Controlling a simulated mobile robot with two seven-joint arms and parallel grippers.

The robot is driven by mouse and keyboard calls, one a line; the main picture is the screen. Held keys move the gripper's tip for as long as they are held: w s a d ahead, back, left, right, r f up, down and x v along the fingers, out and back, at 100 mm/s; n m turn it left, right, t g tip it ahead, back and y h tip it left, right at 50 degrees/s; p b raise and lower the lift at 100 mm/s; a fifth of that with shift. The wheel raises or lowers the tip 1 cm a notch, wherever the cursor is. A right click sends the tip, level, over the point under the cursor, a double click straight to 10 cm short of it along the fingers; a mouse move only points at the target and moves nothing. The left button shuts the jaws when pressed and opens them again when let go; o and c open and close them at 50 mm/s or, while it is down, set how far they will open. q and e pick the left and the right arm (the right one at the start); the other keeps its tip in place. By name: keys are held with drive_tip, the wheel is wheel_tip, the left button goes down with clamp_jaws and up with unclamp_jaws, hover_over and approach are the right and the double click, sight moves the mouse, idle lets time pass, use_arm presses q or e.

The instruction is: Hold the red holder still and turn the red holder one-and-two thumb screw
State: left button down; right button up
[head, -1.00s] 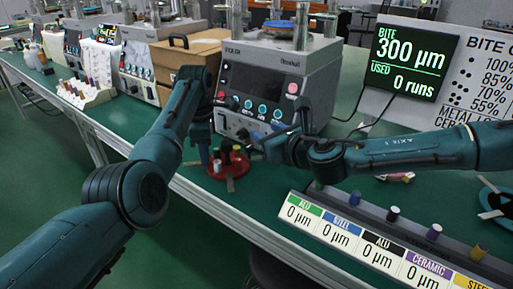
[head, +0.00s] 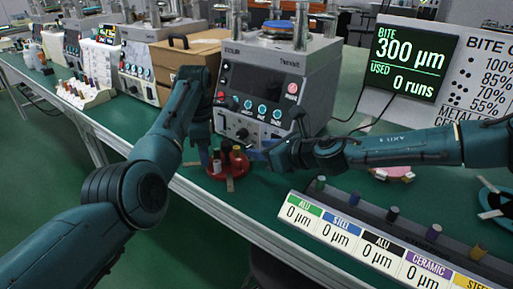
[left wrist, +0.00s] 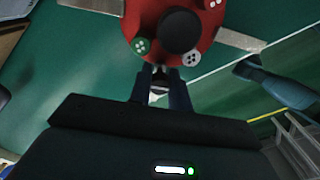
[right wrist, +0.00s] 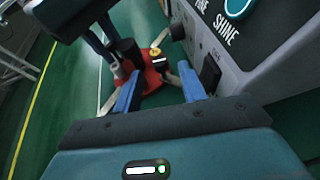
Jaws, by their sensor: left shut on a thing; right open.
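The red holder (head: 229,167) is a round red disc on the green bench in front of the grey machine. In the left wrist view the red holder (left wrist: 153,22) shows a black central knob (left wrist: 180,30) and small dotted caps around it. My left gripper (head: 208,163) is at the holder's left side, its fingers (left wrist: 159,78) closed at the rim on a small pale part; which part is unclear. In the right wrist view the holder (right wrist: 153,82) lies beyond my open right gripper (right wrist: 160,88); a yellow-topped screw (right wrist: 155,52) stands on it. Nothing is between the right fingers.
The grey lapping machine (head: 268,85) stands close behind the holder, near my right gripper. A labelled rack (head: 345,235) with several cylinders lies at the front right. A cardboard box (head: 185,55) is at the back left. The bench's front edge is close to the holder.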

drive_tip(key=shift+x, duration=1.3)
drive_tip(key=shift+c, duration=0.2)
clamp_jaws()
